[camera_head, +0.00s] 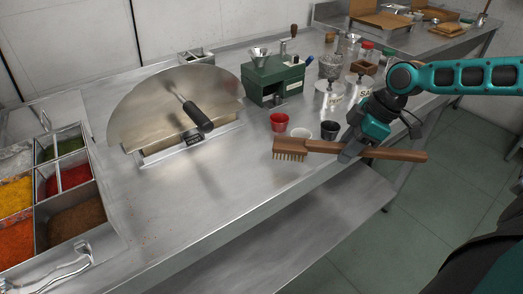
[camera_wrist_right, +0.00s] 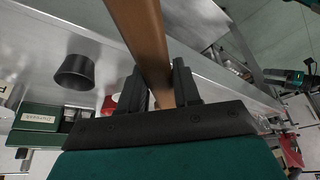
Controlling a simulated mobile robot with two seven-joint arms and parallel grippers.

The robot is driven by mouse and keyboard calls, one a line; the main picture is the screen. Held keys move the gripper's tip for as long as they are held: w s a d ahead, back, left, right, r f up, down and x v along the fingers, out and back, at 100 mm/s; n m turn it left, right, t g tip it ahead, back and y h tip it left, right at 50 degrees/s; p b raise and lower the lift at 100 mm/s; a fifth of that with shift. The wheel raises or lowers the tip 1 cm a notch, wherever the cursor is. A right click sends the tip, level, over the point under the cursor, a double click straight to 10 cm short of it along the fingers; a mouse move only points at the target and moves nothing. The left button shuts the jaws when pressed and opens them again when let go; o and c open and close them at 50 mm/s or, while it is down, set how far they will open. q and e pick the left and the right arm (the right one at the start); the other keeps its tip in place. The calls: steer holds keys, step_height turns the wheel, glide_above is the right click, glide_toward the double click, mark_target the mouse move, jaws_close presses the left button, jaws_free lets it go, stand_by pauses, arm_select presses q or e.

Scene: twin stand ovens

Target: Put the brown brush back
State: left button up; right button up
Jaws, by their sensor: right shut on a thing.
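The brown brush (camera_head: 385,152) has a long wooden handle and pale bristles at its left end. My right gripper (camera_head: 350,152) is shut around the handle and holds the brush roughly level, above the front edge of the steel counter (camera_head: 225,215), bristles facing down. In the right wrist view the brown handle (camera_wrist_right: 150,40) passes between the two dark fingers (camera_wrist_right: 160,88) of the gripper. The bristles are out of sight in that view. My left gripper is not in view.
A red cup (camera_head: 279,122), a white cup (camera_head: 301,134) and a black cup (camera_head: 329,130) stand just behind the brush. A green box (camera_head: 272,80) and lidded canisters stand farther back. A half-round metal sheet (camera_head: 165,105) and spice trays (camera_head: 70,175) are left. Middle counter is clear.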

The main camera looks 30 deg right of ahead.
steer(key=w+a, duration=0.3)
steer(key=a, duration=0.1)
steer(key=w+a, duration=0.4)
steer(key=a, duration=0.1)
steer(key=w+a, duration=0.4)
steer(key=shift+w+a+r, duration=0.1)
steer(key=shift+w+a, duration=0.1)
steer(key=shift+a, duration=0.05)
step_height(320, 180, down, 4)
steer(key=shift+r+b, duration=0.25)
steer(key=shift+b, duration=0.15)
steer(key=shift+f, duration=0.1)
steer(key=o, duration=0.9)
steer(key=shift+o, duration=0.2)
steer(key=p+v, duration=0.1)
steer(key=v, duration=1.1)
steer(key=shift+a+p, duration=0.1)
steer(key=shift+p, duration=0.25)
